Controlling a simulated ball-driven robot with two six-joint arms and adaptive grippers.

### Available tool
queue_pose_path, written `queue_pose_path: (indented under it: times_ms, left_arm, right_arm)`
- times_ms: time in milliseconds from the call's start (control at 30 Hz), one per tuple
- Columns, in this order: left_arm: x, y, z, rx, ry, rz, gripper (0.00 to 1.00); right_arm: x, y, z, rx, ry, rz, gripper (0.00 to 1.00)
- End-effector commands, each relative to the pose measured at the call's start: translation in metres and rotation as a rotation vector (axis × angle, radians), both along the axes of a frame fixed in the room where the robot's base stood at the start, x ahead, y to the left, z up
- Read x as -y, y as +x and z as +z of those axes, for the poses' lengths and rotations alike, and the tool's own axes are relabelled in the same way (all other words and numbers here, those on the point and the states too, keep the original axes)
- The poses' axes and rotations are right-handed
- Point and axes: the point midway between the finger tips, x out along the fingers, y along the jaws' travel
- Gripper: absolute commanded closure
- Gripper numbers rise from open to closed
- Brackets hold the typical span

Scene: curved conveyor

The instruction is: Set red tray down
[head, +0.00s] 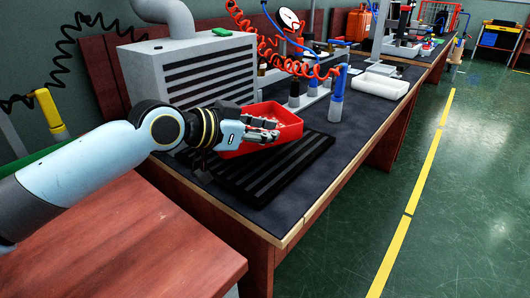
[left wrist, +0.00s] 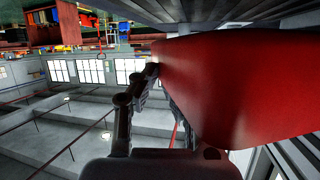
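The red tray (head: 286,117) is an open box at the back end of a black ribbed mat (head: 253,182) on the workbench. It fills the right half of the left wrist view (left wrist: 235,85). My left gripper (head: 268,131) is at the tray's near left side, its fingers closed at the tray's wall. In the left wrist view the dark fingers lie against the tray's edge. The gripper and arm hide part of the near wall. I cannot tell whether the tray's bottom touches the mat. My right gripper is not in view.
A grey vented machine (head: 190,72) stands just behind the tray. Red coiled hoses (head: 290,62) hang above. The front strip of the dark bench top is clear.

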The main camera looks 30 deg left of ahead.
Motion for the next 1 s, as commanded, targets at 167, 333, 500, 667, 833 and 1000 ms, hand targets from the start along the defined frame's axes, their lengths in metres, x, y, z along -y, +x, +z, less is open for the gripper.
queue_pose_path:
  times_ms: [167, 333, 500, 667, 833, 1000]
  left_arm:
    - [-0.003, 0.0, -0.021, -0.001, -0.004, 0.002, 1.0]
    - [-0.003, 0.0, -0.041, 0.0, -0.002, 0.001, 1.0]
    - [-0.003, 0.0, -0.04, 0.003, 0.0, -0.001, 1.0]
    - [-0.003, 0.0, -0.042, 0.003, -0.001, 0.0, 1.0]
    - [-0.003, 0.0, -0.042, 0.002, -0.001, 0.0, 0.76]
    - [-0.003, 0.0, -0.042, 0.002, -0.001, 0.0, 0.71]
  right_arm:
    - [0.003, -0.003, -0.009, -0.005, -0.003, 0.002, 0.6]
    - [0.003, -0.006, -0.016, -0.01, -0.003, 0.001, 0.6]
    - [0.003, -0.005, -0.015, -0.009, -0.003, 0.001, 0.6]
    - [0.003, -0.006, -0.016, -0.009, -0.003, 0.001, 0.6]
    - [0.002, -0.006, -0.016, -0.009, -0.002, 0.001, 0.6]
    - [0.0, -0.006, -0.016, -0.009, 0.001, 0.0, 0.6]
